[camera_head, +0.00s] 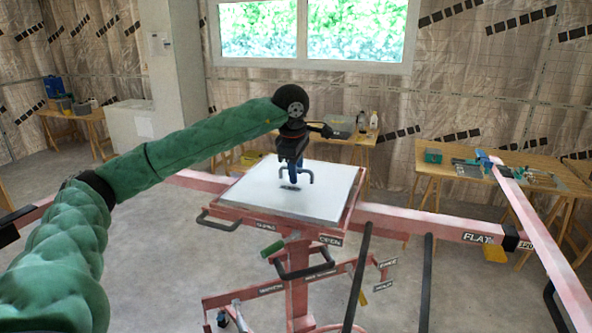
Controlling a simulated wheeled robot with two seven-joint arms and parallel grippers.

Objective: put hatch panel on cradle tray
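The hatch panel (325,204) is a white square board lying roughly flat in the middle of the view, with a dark U-shaped handle on its top. Under it is the red cradle tray (290,225) of the lift; red edges show at the front and right. I cannot tell whether the panel rests fully on the tray or is slightly above it. My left gripper (294,183) points down at the handle over the panel's middle. Its fingers overlap the handle, and I cannot tell whether they are closed on it. My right gripper is not in view.
A red lift arm (430,222) marked FLAT runs right, joining a long pink bar (540,240). Dark handles (305,268) and a green grip (281,248) stick out below the tray. Workbenches with tools (490,170) stand behind. Concrete floor is open at left.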

